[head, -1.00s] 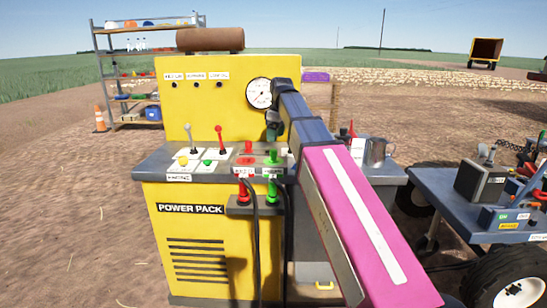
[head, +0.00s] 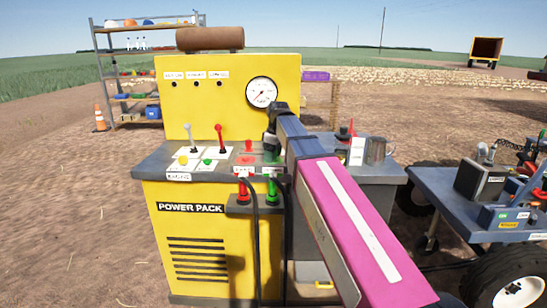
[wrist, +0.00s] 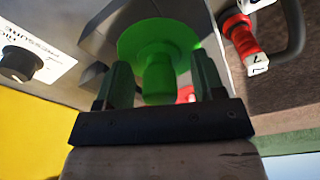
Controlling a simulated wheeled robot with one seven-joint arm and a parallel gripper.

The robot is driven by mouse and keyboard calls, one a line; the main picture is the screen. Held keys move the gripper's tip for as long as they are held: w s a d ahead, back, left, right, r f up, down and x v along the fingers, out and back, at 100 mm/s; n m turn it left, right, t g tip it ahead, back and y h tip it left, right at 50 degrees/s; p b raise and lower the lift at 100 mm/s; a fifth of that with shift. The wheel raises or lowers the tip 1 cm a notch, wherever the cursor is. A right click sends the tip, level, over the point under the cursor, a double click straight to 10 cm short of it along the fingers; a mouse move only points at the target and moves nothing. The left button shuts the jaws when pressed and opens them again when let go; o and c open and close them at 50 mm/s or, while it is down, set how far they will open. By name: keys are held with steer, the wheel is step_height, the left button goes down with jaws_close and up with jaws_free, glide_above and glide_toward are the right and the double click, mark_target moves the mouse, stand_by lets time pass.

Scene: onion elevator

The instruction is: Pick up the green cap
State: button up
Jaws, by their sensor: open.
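The green cap (wrist: 158,50) has a wide round flange and a narrower knob. In the wrist view the knob lies between the two fingers of my gripper (wrist: 163,85), with a gap on each side. My gripper is open and not closed on it. In the head view my gripper (head: 270,150) is low over the right part of the power pack's top. It hides most of the green cap there.
The yellow power pack (head: 205,225) has levers and a red cap (head: 246,159) left of my gripper. Red (head: 243,190) and green (head: 272,190) couplings with hoses sit on its front. A metal mug (head: 376,151) stands to the right. The gauge panel (head: 215,120) rises behind.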

steer(key=c, duration=0.8)
steer(key=shift+c, duration=0.2)
steer(key=shift+r, duration=0.1)
